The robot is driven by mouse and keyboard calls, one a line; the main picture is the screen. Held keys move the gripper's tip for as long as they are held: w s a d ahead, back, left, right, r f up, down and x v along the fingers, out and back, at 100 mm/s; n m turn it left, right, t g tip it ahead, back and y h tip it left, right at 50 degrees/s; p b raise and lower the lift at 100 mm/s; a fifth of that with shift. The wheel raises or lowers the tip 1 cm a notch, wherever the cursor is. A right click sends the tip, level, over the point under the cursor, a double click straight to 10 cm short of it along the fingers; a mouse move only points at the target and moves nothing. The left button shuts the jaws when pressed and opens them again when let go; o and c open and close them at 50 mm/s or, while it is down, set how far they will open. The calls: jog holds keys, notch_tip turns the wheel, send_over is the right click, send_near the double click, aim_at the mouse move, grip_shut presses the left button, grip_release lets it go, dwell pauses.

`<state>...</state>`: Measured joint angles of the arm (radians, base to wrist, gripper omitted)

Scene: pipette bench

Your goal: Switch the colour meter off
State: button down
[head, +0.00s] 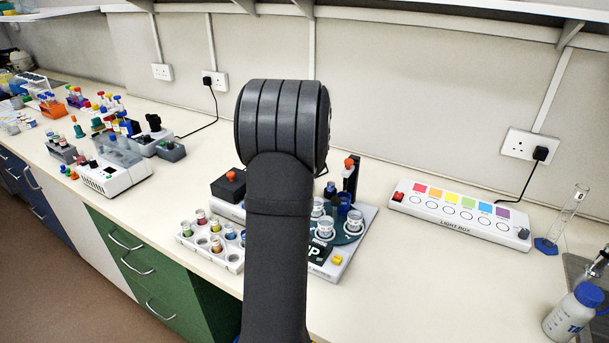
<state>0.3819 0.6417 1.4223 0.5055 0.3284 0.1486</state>
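I cannot read a label that clearly names the colour meter. Behind my arm stands a grey-based device with a round dark turntable holding clear cups (325,229), a dark display (317,253) with large pale letters partly covered, and a yellow-orange button (337,260). A black post with an orange-red top (349,173) rises at its back. To its left is a black box with an orange-red knob (231,180). My dark arm covers the middle of this group. My gripper is not visible.
A white rack of coloured vials (214,240) stands left of my arm. The light box (460,210), a glass cylinder (569,215) and a wash bottle (574,312) stand right. A white instrument (112,172) and tube racks stand far left. Bench front right of the turntable device is clear.

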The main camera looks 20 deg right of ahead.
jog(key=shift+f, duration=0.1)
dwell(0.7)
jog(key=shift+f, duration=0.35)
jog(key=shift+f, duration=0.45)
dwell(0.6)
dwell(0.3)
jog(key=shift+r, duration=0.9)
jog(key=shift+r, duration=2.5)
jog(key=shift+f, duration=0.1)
